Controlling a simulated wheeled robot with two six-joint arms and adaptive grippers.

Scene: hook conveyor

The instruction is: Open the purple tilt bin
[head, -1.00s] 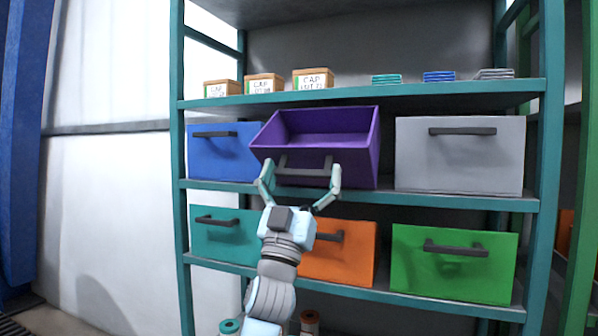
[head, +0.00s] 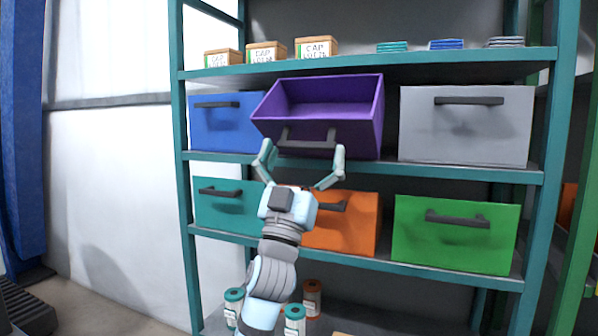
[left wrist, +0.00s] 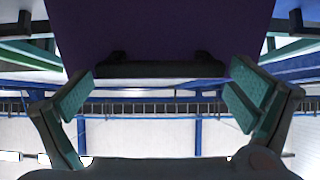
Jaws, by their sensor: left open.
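The purple tilt bin (head: 345,128) is on the upper bin shelf, tilted forward so that its open top and empty inside show. Its dark handle (head: 307,145) runs along the lower front. My left gripper (head: 302,157) is open, with one finger near each end of the handle. In the left wrist view the purple bin (left wrist: 160,30) fills the top, and its handle (left wrist: 160,69) lies between and ahead of the spread fingertips (left wrist: 157,92). The fingers look apart from the handle. My right gripper is not in view.
A blue bin (head: 222,127) and a grey bin (head: 465,138) flank the purple one. Teal (head: 222,212), orange (head: 352,232) and green (head: 455,247) bins sit on the shelf below. Small boxes (head: 316,47) and stacked plates (head: 448,44) stand above. Jars (head: 295,318) stand at the bottom.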

